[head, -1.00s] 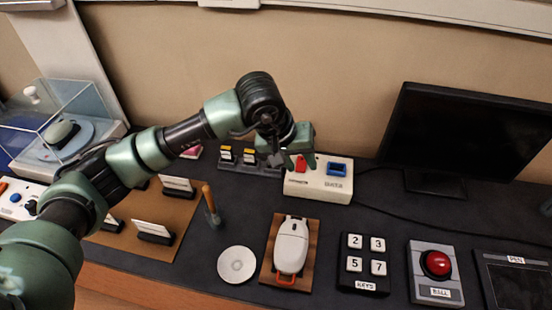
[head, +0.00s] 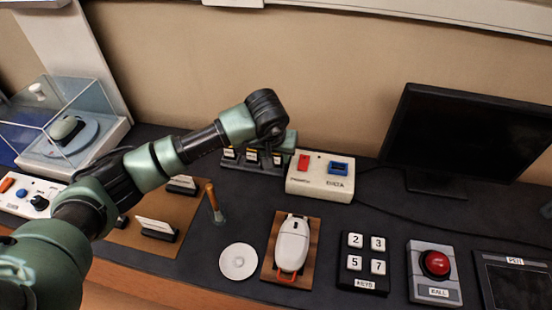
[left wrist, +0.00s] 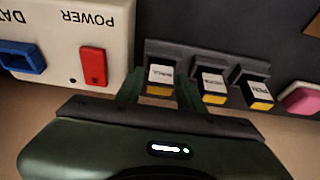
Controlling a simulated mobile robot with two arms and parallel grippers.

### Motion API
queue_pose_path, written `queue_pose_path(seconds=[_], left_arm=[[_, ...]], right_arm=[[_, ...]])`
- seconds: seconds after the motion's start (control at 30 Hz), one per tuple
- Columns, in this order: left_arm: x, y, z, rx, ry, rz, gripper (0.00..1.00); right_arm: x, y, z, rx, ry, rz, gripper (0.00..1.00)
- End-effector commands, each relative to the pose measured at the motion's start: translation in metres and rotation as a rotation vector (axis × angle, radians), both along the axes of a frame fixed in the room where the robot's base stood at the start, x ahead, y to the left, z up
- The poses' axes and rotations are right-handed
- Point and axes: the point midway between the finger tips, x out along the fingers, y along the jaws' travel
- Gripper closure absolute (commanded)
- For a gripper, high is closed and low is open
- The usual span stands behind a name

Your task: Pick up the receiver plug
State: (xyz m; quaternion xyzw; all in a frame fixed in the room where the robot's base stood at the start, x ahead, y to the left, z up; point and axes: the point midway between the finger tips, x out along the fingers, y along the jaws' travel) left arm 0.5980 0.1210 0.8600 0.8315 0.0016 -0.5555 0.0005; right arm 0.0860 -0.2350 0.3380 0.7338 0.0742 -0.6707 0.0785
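Three small dark plugs with white labels and yellow bands sit in a row in a dark rack (head: 262,169) left of the white box. In the left wrist view they are the near-box plug (left wrist: 160,78), the middle plug (left wrist: 213,87) and the far plug (left wrist: 257,91). Their labels are too small to read surely, so I cannot tell which is the receiver plug. My left gripper (left wrist: 160,92) is open, its two green fingers on either side of the near-box plug. Whether they touch it is unclear. In the head view my wrist hides the fingers. My right gripper is not in view.
The white box (head: 318,187) with a red switch (left wrist: 93,67) and blue DATA socket (left wrist: 22,57) stands close beside the gripper. A pink object (left wrist: 300,99) lies beyond the far plug. A monitor, a mouse (head: 291,243), a keypad (head: 364,262) and a red-ball device (head: 435,270) stand to the right.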

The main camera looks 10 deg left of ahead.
Motion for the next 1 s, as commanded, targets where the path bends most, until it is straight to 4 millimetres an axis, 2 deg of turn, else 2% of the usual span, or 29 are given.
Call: queue_pose_path(seconds=[0.1, 0.23, 0.27, 0.57, 0.73, 0.87, 1.0], left_arm=[[0.000, 0.000, 0.000, 0.000, 0.000, 0.000, 0.62], [0.000, 0.000, 0.000, -0.001, 0.000, 0.000, 0.98], [0.000, 0.000, 0.000, -0.001, 0.000, 0.000, 1.00], [0.000, 0.000, 0.002, -0.001, 0.000, 0.001, 1.00], [0.001, 0.000, 0.012, 0.000, -0.003, 0.001, 1.00], [0.001, 0.000, 0.032, -0.001, -0.006, 0.000, 1.00], [0.002, 0.000, 0.067, -0.001, -0.008, -0.001, 1.00]], right_arm=[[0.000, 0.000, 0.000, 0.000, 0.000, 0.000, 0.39], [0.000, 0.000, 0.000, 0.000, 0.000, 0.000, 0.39], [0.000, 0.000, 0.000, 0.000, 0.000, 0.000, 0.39], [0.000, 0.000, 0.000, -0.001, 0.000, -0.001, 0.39], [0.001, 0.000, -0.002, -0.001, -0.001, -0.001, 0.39], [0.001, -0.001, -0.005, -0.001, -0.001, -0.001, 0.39], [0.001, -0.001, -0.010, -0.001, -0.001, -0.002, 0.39]])
